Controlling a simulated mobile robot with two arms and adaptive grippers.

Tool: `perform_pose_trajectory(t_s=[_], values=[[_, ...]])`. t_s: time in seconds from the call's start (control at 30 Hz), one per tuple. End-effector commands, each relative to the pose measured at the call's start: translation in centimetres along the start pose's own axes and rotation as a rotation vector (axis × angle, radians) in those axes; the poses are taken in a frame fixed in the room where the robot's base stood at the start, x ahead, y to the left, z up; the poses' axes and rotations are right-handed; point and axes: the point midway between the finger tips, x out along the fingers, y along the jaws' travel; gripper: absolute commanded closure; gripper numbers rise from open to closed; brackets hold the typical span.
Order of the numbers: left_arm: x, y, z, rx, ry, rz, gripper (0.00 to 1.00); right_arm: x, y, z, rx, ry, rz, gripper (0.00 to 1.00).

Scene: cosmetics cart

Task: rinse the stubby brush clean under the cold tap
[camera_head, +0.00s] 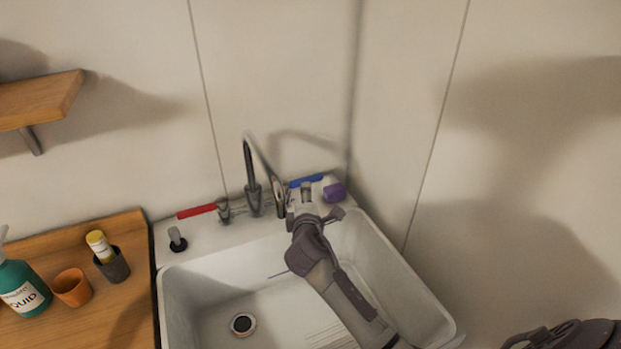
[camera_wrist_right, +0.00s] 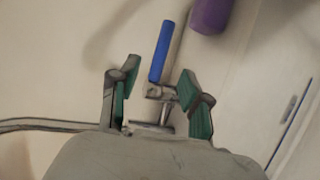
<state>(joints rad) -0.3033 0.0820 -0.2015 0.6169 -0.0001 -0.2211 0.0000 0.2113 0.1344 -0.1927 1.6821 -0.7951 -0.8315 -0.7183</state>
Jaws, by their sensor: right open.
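The cold tap's blue lever (camera_head: 308,180) is at the right of the chrome faucet (camera_head: 253,190); the red lever (camera_head: 197,211) is at the left. My right gripper (camera_head: 307,200) reaches over the sink to the blue side. In the right wrist view the open fingers (camera_wrist_right: 158,88) straddle the base of the blue lever (camera_wrist_right: 162,52), with gaps to it. A small dark stubby item (camera_head: 177,240) stands on the sink's left rear ledge; I cannot tell whether it is the stubby brush. No water is clearly visible.
The white sink (camera_head: 200,290) has a drain (camera_head: 243,324) and a thin dark line in its basin. A purple object (camera_head: 334,192) sits close right of the blue lever. On the left counter stand a teal bottle (camera_head: 24,290), an orange cup (camera_head: 72,288) and a grey cup (camera_head: 113,267).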

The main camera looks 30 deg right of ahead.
Motion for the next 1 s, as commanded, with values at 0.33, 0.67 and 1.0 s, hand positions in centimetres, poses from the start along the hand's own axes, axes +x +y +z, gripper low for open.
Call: perform_pose_trajectory(t_s=[0.33, 0.67, 1.0], values=[[-0.4, -0.2, 0.4, 0.001, -0.007, -0.003, 0.6, 7.2, 0.1, 0.1, 0.0, -0.002, 0.0, 0.53], [-0.3, 0.2, -1.7, -0.004, 0.026, 0.002, 0.6, 10.0, 0.0, 0.0, 0.001, 0.0, -0.001, 0.53], [-0.3, 0.4, -0.2, -0.004, 0.004, 0.004, 0.6, 10.1, 0.0, 0.0, 0.001, 0.0, -0.001, 0.61]])
